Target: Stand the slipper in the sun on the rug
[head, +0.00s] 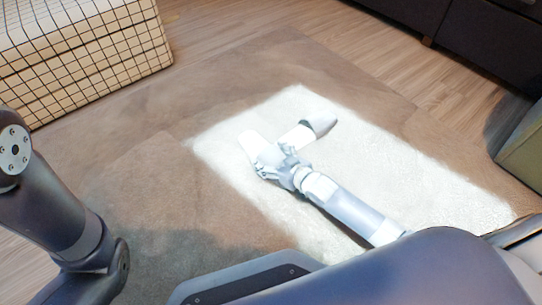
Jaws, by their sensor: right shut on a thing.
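The slipper (320,122) shows a grey rounded toe and a pale, brightly lit body, lying over the sunlit patch (400,172) of the brown rug (130,185). My right gripper (280,152) is at the slipper's near end and shut on it. The fingers and glare hide part of that end. A pale flat piece beside the fingers is too bright to identify. I cannot tell whether the slipper touches the rug. My left arm is at the left edge, but its gripper is out of view.
A cream block with a black grid pattern (85,50) stands at the upper left. Dark furniture (470,35) is at the upper right, and an olive-green piece (522,155) at the right edge. Wood floor (225,18) borders the rug. The rug left of the sunlit patch is clear.

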